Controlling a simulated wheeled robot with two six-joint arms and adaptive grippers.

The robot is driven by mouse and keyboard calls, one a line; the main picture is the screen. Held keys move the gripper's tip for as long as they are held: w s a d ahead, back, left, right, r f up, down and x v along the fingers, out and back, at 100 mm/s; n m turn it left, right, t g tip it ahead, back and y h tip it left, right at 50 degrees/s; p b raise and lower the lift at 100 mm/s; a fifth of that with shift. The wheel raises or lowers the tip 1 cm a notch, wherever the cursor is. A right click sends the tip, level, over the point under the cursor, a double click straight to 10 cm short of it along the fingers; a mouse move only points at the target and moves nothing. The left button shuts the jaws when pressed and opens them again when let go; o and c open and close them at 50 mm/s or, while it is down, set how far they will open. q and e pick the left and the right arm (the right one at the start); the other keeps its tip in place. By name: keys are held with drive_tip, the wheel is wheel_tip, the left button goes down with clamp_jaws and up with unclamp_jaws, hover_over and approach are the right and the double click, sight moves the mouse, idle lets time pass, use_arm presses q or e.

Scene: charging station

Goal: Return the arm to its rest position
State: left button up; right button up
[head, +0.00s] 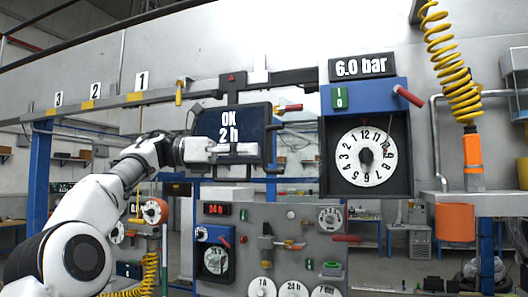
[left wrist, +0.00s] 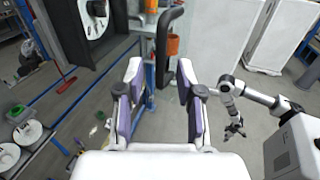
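My left arm reaches up from the lower left in the head view. Its left gripper (head: 235,150) is in front of the dark screen (head: 240,122) reading "OK 2 h" and covers part of it. In the left wrist view the two fingers of the left gripper (left wrist: 159,75) stand well apart with nothing held between them. A black bar-shaped handle (left wrist: 166,45) shows beyond the fingers. My right arm is outside the head view. In the left wrist view my right gripper (left wrist: 235,130) hangs low at the right, small, its fingers apart and empty.
A large dial (head: 365,156) in a black and blue housing is right of the screen. A lower grey panel (head: 275,215) carries smaller dials and knobs. A yellow coiled hose (head: 450,60) hangs at the right. Grey floor (left wrist: 265,100) lies open around my right arm.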

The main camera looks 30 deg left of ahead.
use_arm(q)
drive_tip(key=v, duration=0.3)
drive_tip(key=shift+a+f, duration=0.1)
drive_tip(key=shift+a, duration=0.2)
drive_tip(key=shift+d, duration=0.1)
